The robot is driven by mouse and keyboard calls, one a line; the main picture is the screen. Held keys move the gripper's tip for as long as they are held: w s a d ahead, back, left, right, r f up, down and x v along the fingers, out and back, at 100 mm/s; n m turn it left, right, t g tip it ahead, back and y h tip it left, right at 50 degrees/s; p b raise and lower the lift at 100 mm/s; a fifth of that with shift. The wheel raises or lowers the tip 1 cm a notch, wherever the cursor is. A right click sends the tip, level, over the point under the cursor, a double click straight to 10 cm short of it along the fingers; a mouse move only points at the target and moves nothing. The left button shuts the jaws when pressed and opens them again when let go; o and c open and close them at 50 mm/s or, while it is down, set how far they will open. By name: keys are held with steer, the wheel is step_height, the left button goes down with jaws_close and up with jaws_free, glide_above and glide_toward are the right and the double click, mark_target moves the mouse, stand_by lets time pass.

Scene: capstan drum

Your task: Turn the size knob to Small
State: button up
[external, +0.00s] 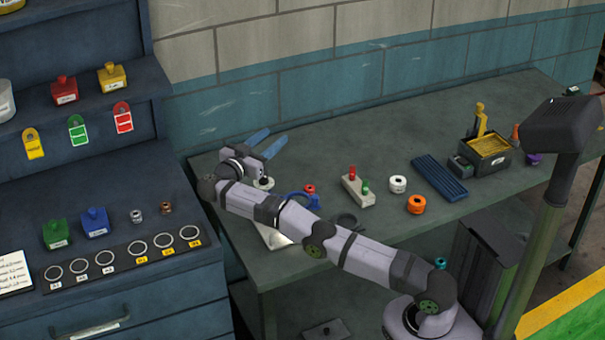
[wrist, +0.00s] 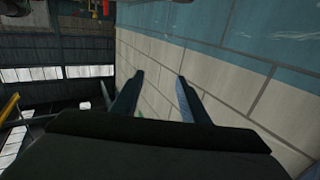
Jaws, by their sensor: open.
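I cannot make out a size knob or a "Small" mark in either view. My gripper (external: 276,136) is open and empty above the left back part of the workbench, with its two blue fingers pointing up toward the wall.
The workbench (external: 330,130) is clear toward the back. The blue cabinet (external: 190,297) stands left, with several bottles and a row of rings.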

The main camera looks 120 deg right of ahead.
mark_target(266, 178)
steer(key=w+d+f+n+t+h+p, duration=0.2)
steer(key=w+d+f+n+t+p, duration=0.2)
steer(key=w+d+f+n+t, duration=0.5)
steer(key=w+a+r+n+t+p, duration=0.2)
steer(key=w+n+t+p, duration=0.25)
steer(key=t, duration=0.65)
steer(key=s+a+h, duration=0.2)
steer(key=s+a, duration=0.1)
steer(key=s+a+m+g+h, duration=0.1)
steer(key=s+a+h, duration=0.1)
steer(key=s+a, duration=0.1)
steer(key=s+a+h, duration=0.3)
steer(key=s+a, duration=0.1)
steer(key=shift+s+r+m+g, duration=0.25)
steer(key=shift+s+r+g, duration=0.05)
steer(key=shift+r+g, duration=0.1)
steer(key=shift+n, duration=0.8)
steer(key=a+f, duration=0.1)
steer(key=f, duration=0.1)
steer(key=a+f+b, duration=0.1)
steer(key=f, duration=0.1)
steer(key=shift+a, duration=0.2)
steer(key=shift+d+r, duration=0.15)
steer(key=shift+d, duration=0.3)
steer(key=d+p, duration=0.2)
steer(key=d, duration=0.4)
steer(key=shift+w+d, duration=0.15)
steer(key=shift+w, duration=0.3)
